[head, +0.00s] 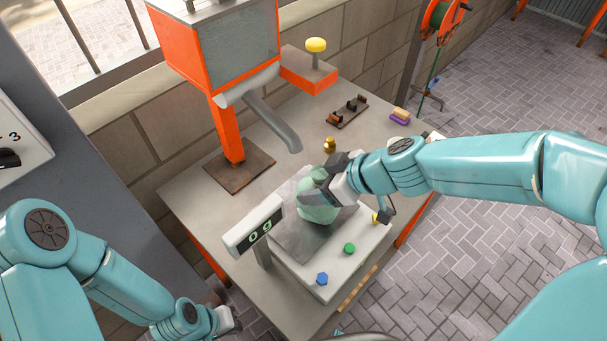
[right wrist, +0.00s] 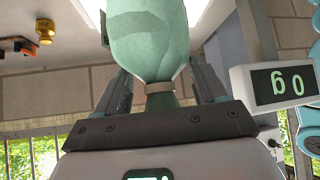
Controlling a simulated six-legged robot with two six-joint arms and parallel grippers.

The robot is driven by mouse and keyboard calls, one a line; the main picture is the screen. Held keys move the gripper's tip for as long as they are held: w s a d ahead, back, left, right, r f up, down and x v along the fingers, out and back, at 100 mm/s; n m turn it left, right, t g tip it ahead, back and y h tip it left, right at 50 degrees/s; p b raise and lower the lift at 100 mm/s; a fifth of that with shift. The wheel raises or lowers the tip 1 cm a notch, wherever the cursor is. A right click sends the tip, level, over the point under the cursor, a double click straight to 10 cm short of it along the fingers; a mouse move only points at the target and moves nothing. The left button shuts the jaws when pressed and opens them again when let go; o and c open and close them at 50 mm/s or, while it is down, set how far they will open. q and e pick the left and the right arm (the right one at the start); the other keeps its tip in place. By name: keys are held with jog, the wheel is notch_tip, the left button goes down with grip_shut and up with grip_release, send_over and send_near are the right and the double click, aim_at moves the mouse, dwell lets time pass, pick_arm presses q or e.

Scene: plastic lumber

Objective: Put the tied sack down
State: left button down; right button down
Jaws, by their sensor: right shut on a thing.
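The tied sack (head: 318,207) is pale green and hangs at the scale, in front of the spout. My right gripper (head: 333,180) is shut on its neck. In the right wrist view the sack (right wrist: 147,45) has a tan tie round its neck, between the two fingers. The scale's metal plate (head: 293,240) lies under the sack; whether the sack touches it is hard to tell. The scale display (head: 254,228) reads 0 g. My left gripper (head: 228,319) is low at the left, and its jaws are unclear.
The orange hopper (head: 228,55) with its grey spout (head: 275,126) stands behind the sack. A small brass weight (head: 329,146) is just behind my right gripper. A dark block with small pieces (head: 347,112) and a sponge (head: 400,116) lie farther back on the table (head: 185,200).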

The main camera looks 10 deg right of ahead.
aim_at(304, 181)
jog(key=shift+w+a+r+p, duration=0.2)
jog(key=shift+w+a+p, duration=0.35)
jog(key=shift+w+a, duration=0.6)
jog(key=shift+w+a+f+b, duration=0.15)
jog(key=shift+f+b, duration=0.15)
jog(key=shift+f, duration=0.2)
jog(key=shift+w+a+f+b, duration=0.1)
jog(key=shift+f+b, duration=0.2)
jog(key=shift+f, duration=0.2)
jog(key=shift+s+d+r, duration=0.1)
jog(key=shift+s+d, duration=0.1)
jog(key=shift+s, duration=0.05)
jog(key=shift+a, duration=0.1)
jog(key=shift+c, duration=2.4)
grip_release()
jog(key=shift+w+f, duration=0.1)
jog(key=shift+f, duration=0.15)
jog(key=o, duration=0.4)
jog(key=shift+r, duration=0.1)
